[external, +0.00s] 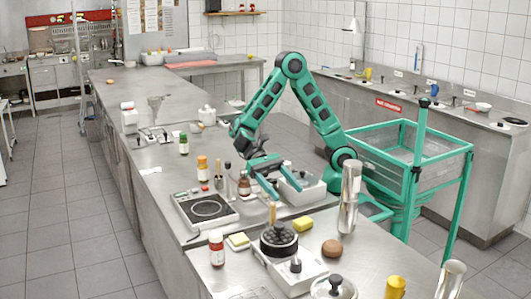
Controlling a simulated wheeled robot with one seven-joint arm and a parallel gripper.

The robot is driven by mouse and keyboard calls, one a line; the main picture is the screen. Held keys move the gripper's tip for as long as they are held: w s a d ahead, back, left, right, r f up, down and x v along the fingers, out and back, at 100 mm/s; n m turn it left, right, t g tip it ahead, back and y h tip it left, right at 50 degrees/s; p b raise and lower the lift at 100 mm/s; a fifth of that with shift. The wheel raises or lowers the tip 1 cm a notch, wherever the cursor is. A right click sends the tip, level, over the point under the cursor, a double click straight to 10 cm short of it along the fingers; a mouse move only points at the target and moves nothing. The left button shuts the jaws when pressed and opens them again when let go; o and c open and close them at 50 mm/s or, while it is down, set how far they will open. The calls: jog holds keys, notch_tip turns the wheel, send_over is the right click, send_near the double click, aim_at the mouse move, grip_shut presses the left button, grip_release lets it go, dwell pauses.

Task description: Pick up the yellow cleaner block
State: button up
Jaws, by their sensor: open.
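Two small yellow blocks lie on the near steel counter. One yellow block (303,223) is right of a dark round pot, and a paler yellow block (238,240) is left of it. I cannot tell which is the cleaner block. My gripper (270,178) is open above the counter, farther back than both blocks and apart from them. Its fingers are small in this view, and I see nothing held between them.
The dark pot (279,240) stands on a white appliance between the blocks. A red-labelled jar (216,249), a brown round object (332,248), a tall metal cylinder (349,195) and a hotplate (205,209) crowd the counter.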

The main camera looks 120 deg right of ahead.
aim_at(302, 220)
notch_tip(302, 220, down, 4)
jog(key=shift+a+r, duration=0.1)
jog(key=x, duration=1)
jog(key=shift+s+a, duration=0.15)
jog(key=shift+a, duration=0.15)
jog(key=shift+c, duration=0.6)
jog(key=c, duration=1.1)
jog(key=shift+o, duration=0.2)
